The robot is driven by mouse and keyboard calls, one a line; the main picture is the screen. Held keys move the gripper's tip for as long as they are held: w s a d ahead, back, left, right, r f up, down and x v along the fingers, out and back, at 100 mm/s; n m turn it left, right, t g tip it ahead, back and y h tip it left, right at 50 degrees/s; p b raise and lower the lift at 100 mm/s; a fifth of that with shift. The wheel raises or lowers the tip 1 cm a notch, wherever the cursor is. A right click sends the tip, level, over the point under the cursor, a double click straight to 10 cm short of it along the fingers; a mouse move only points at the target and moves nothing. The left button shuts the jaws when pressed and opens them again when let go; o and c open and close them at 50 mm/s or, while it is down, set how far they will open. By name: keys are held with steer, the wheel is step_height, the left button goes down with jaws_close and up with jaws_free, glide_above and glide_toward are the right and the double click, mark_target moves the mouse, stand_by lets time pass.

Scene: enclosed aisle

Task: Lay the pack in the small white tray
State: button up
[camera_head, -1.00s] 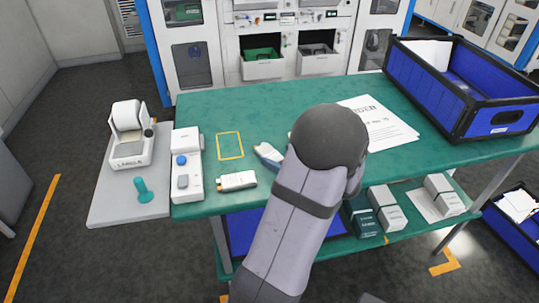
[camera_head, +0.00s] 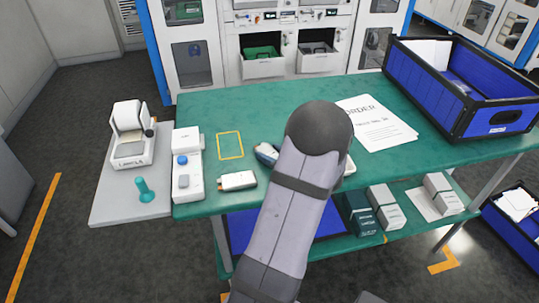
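My arm hides much of the middle of the green table. My gripper is not visible; it may be behind the arm. A white edge (camera_head: 349,166) shows just right of the arm; it may be part of the small white tray, but I cannot tell. A small white box-like piece (camera_head: 237,181) lies near the table's front edge. I cannot tell which thing is the pack.
A yellow outlined rectangle (camera_head: 230,145) on the table is empty. A white device with a blue button (camera_head: 186,170) stands at the left edge. A label printer (camera_head: 131,140) and teal stamp (camera_head: 144,190) are on the side shelf. Order sheets (camera_head: 375,125) and a blue crate (camera_head: 465,125) occupy the right.

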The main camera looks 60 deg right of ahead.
mark_target(271, 154)
steer(key=shift+r, duration=0.15)
steer(key=shift+c, duration=0.4)
step_height(271, 154, up, 10)
stand_by(0.3)
steer(key=shift+w, duration=0.1)
